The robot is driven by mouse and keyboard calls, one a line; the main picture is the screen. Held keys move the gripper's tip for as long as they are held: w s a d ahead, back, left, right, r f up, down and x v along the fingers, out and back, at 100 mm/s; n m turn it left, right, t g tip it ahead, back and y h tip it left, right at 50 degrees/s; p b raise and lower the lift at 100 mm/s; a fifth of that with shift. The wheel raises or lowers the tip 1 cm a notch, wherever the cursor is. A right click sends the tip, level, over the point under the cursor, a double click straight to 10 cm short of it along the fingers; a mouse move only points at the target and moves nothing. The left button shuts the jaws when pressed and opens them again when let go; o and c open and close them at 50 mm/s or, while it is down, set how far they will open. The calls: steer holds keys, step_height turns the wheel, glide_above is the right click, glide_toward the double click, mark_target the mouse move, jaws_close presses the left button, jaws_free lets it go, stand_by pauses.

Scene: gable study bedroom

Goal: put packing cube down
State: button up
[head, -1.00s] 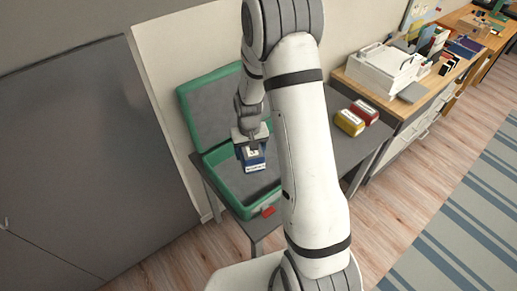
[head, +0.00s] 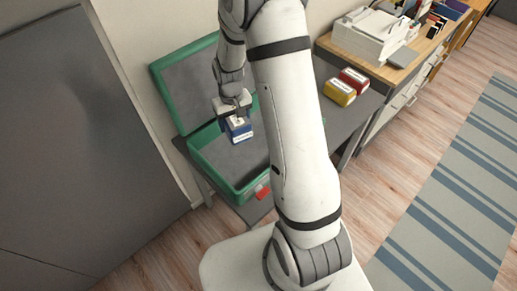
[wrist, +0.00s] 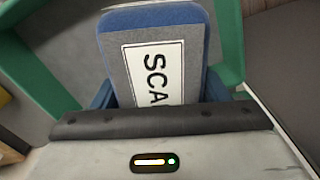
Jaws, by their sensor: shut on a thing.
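A blue packing cube (head: 239,135) with a white label hangs from my gripper (head: 236,118), which is shut on it. In the head view the cube is over the open green suitcase (head: 224,190) with a grey lining, near its back edge. I cannot tell how far above the floor of the case it is. In the wrist view the cube (wrist: 160,50) fills the middle, with a grey top and a label starting "SCA". Green rims of the case show on both sides. The gripper's fingertips are mostly hidden there.
The case's lid (head: 190,85) stands open at the back. A yellow cube (head: 339,91) and a red cube (head: 353,79) sit on the dark table to the right. A red tag (head: 262,192) is at the case's front. The near lining looks empty.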

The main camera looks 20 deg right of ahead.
step_height(320, 180, down, 5)
steer(key=n+b, duration=0.2)
steer(key=b, duration=0.7)
steer(key=shift+s+f+b, duration=0.1)
steer(key=shift+f+b, duration=0.05)
steer(key=shift+b, duration=0.2)
steer(key=shift+n, duration=0.7)
steer(key=f+b, duration=0.1)
steer(key=f, duration=0.2)
steer(key=f+b, duration=0.2)
steer(key=f, duration=0.2)
steer(key=f+b, duration=0.1)
steer(key=f, duration=0.3)
steer(key=shift+s+b, duration=0.3)
steer(key=shift+f, duration=0.2)
steer(key=o, duration=1.1)
